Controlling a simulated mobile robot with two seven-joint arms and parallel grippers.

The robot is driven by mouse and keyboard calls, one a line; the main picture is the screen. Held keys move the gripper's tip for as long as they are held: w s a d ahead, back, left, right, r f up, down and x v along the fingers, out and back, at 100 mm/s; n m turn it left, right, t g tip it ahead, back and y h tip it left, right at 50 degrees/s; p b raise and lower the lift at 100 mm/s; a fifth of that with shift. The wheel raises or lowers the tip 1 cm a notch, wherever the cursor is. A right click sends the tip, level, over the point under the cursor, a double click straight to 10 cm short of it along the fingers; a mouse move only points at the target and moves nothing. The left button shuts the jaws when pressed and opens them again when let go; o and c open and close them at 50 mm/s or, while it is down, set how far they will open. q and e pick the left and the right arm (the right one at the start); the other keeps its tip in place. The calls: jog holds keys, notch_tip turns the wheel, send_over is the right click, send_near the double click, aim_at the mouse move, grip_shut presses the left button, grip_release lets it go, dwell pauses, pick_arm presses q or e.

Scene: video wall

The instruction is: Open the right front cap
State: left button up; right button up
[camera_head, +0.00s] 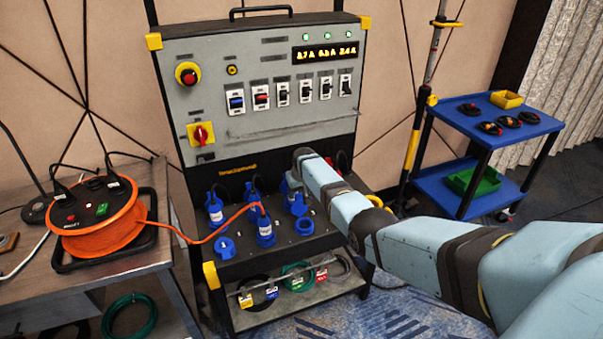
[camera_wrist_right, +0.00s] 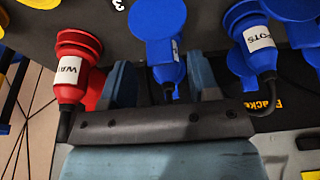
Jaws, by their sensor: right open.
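The panel's lower shelf carries several blue plugs and caps. The right front cap (camera_head: 304,226) is a round blue cap at the front right of the shelf in the head view, and it looks closed. My right gripper (camera_head: 296,172) is behind and above it, at the back of the shelf, apart from the cap. In the right wrist view my right gripper (camera_wrist_right: 160,68) is open, its fingers on either side of a blue labelled plug (camera_wrist_right: 157,35); I cannot tell whether they touch it. My right arm hides part of the shelf's right side. My left gripper is not in view.
A red plug (camera_wrist_right: 74,75) is close beside my gripper. An orange cable reel (camera_head: 100,215) is left; a blue cart (camera_head: 485,125) is right.

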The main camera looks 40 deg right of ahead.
jog(key=p+v, duration=0.1)
jog(key=v, duration=1)
jog(key=shift+p, duration=0.35)
jog(key=shift+r, duration=0.1)
jog(key=s+a+f+n+t+p, duration=0.25)
jog(key=s+a+f, duration=0.35)
jog(key=s, duration=0.3)
jog(key=s+a+f+n+t+p, duration=0.1)
jog(key=s+a+f+t+p, duration=0.15)
jog(key=s+a+f, duration=0.5)
jog(key=s+a+r+t+y+p, duration=0.1)
jog(key=s+a+r, duration=0.2)
jog(key=s+a, duration=0.2)
jog(key=s+a+r+n+t+y+p, duration=0.1)
jog(key=s+a+r, duration=0.3)
jog(key=s, duration=0.8)
jog(key=s+a+r+n+t+y+p, duration=0.1)
jog(key=s+a+r+y+p, duration=0.1)
jog(key=s+a, duration=0.5)
jog(key=shift+s+a+r, duration=0.15)
jog(key=shift+s+r, duration=0.5)
jog(key=shift+s, duration=0.55)
